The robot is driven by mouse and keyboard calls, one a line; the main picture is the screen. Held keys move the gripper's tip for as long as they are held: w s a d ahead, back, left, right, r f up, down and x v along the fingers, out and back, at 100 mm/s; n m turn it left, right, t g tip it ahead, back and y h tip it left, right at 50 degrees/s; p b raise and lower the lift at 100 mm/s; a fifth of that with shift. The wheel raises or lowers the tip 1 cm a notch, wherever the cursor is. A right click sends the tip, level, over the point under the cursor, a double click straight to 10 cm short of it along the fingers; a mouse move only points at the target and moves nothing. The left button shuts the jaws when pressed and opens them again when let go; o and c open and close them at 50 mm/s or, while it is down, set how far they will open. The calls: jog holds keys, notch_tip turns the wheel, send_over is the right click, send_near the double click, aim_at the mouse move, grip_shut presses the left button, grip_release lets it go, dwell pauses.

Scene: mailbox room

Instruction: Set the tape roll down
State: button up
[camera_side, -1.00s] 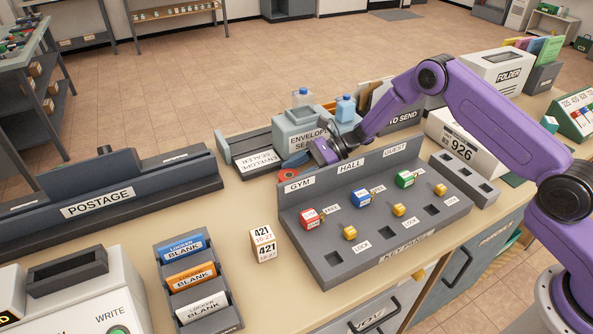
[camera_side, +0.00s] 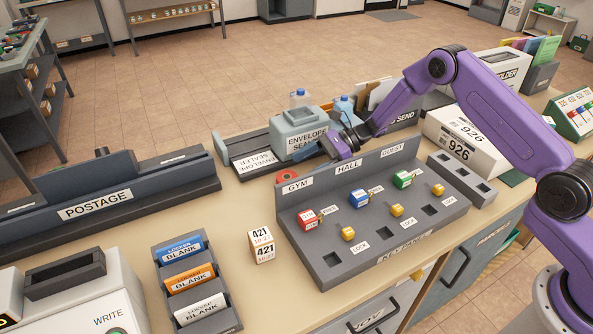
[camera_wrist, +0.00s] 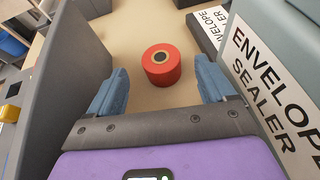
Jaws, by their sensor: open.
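The tape roll (camera_wrist: 161,66) is red with a dark centre ringed in tan. In the wrist view it lies flat on the tan counter, ahead of my gripper (camera_wrist: 158,85) and apart from both blue fingers. The fingers are spread open and nothing is between them. In the side view the tape roll (camera_side: 287,176) shows partly behind the key panel's back wall, left of my gripper (camera_side: 322,146). The gripper is low between the envelope sealer and the panel.
The envelope sealer (camera_side: 297,122) stands close on one side of my gripper, and the key panel's upright wall (camera_side: 335,171) on the other. Bare counter (camera_side: 236,200) lies left of the tape roll. A white box marked 926 (camera_side: 470,138) stands to the right.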

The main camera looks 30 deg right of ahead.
jog(key=v, duration=0.8)
jog(key=shift+f, duration=0.1)
